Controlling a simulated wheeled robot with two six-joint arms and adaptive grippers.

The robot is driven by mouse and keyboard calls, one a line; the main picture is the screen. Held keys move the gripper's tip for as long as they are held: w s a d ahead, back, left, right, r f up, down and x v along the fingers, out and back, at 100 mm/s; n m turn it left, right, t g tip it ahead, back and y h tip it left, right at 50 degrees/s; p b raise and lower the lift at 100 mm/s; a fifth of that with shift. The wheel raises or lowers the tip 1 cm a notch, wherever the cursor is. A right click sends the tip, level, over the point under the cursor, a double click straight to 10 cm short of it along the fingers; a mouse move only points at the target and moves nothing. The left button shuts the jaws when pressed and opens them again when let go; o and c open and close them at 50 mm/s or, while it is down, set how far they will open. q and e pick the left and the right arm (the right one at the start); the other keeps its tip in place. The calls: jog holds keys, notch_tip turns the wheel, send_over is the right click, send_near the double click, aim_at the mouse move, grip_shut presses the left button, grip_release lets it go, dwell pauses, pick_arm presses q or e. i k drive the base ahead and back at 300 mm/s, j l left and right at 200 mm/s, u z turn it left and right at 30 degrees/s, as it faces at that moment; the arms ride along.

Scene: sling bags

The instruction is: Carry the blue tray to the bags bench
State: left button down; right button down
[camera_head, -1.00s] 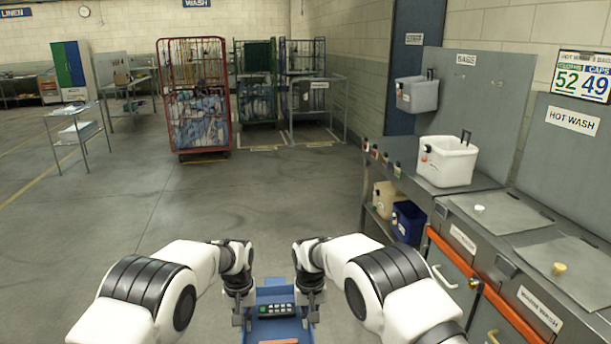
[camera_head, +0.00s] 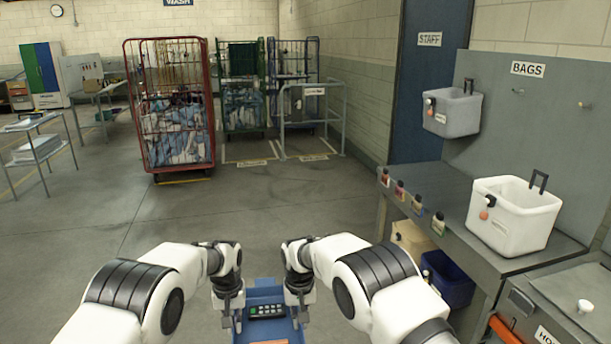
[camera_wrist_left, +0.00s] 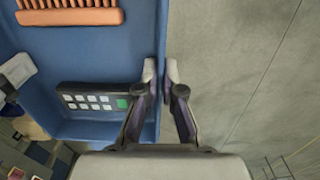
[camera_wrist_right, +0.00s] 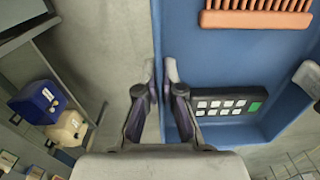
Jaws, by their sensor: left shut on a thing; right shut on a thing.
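The blue tray (camera_head: 268,294) is held low in front of me, between my two grippers. It carries a black keypad (camera_head: 267,311) with pale buttons and one green button. An orange comb-like brush (camera_wrist_left: 70,16) also lies in it. My left gripper (camera_wrist_left: 160,78) is shut on the tray's left wall and my right gripper (camera_wrist_right: 160,76) on its right wall. The bags bench (camera_head: 450,222) is a grey worktop at the right, below the BAGS sign (camera_head: 528,69). The tray is well short of it, over the floor.
A red cage trolley (camera_head: 170,105) stands ahead; the floor between is clear.

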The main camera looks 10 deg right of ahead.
aim_at(449, 196)
jog(key=i, duration=1.95)
jog(key=i+z, duration=0.15)
jog(key=z, duration=0.25)
jog(key=i+j+z, duration=0.1)
jog(key=z, duration=0.25)
jog(key=i+j+z, duration=0.1)
jog(key=i+z, duration=0.15)
jog(key=z, duration=0.15)
